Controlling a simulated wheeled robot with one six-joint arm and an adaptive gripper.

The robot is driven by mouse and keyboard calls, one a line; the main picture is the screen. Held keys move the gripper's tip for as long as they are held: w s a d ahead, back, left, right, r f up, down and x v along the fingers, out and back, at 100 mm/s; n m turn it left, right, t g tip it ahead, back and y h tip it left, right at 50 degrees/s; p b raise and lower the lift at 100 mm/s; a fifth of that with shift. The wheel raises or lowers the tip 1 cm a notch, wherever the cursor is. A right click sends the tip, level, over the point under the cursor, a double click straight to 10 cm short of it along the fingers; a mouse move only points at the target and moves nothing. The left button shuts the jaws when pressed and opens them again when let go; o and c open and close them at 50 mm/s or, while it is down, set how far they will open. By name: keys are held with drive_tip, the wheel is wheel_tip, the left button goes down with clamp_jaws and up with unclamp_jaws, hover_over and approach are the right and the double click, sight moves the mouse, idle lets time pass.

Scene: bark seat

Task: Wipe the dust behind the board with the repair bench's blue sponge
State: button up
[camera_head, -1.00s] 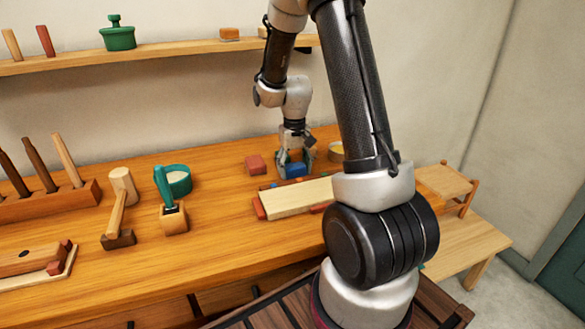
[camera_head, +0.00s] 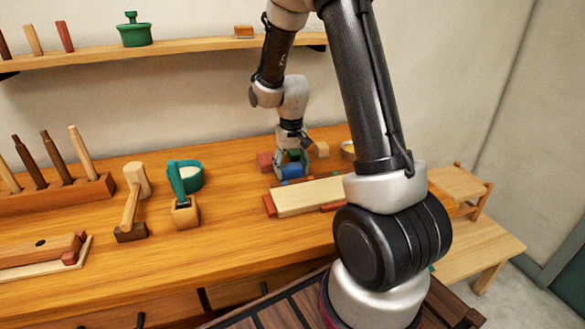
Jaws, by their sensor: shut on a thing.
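My gripper (camera_head: 291,176) is shut on the blue sponge (camera_head: 292,171), low over the bench top just behind the board. I cannot tell whether the sponge touches the wood. The pale board (camera_head: 310,197) lies on the workbench (camera_head: 230,235), with red pieces (camera_head: 269,205) at its left end and front edge. Small dark and coloured bits show along its back edge near the sponge. I cannot make out the dust clearly; the gripper and board hide part of that strip.
A red block (camera_head: 264,162) sits close left of my gripper, a tan block (camera_head: 321,149) and round tin (camera_head: 347,150) to its right. Something green shows behind the gripper. The shelf (camera_head: 190,55) runs above.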

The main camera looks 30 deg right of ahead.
drive_tip(key=shift+r, duration=2.95)
